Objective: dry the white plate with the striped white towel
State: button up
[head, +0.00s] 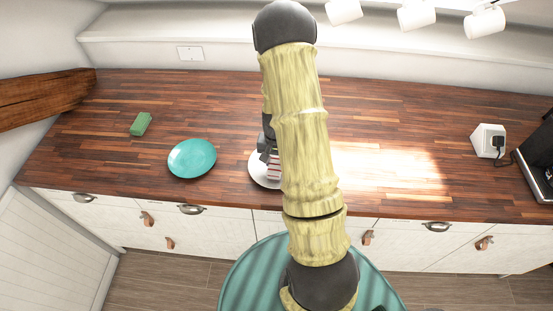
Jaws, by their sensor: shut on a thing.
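The white plate (257,176) lies on the wooden counter near its front edge, right of the teal plate. My arm hides much of its right side. The striped white towel (273,168), white with red stripes, shows as a small piece over the white plate. My gripper (267,155) is at the white plate, pointing down and shut on the towel. The towel appears to be at the plate's surface, but I cannot tell whether it is pressed against it. The fingertips are partly hidden by my arm.
A teal plate (192,158) lies left of the white plate, with a small gap. A green sponge-like block (141,124) is farther left. A white socket box (489,141) and a black appliance (537,160) stand at the right. The counter between is clear and sunlit.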

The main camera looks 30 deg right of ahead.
jog(key=shift+w+d+r+p, duration=0.1)
jog(key=shift+w+d+p, duration=0.05)
jog(key=shift+w, duration=1.15)
jog(key=shift+w+d+p, duration=0.15)
jog(key=shift+w, duration=1.15)
jog(key=shift+s, duration=0.1)
jog(key=shift+s+d, duration=0.35)
jog(key=shift+s, duration=0.45)
jog(key=shift+s+d, duration=0.3)
jog(key=shift+s, duration=0.5)
jog(key=shift+s+d, duration=0.35)
jog(key=shift+s, duration=0.45)
jog(key=shift+r, duration=0.15)
jog(key=shift+r+p, duration=1.75)
jog(key=shift+r, duration=0.9)
jog(key=shift+w, duration=0.1)
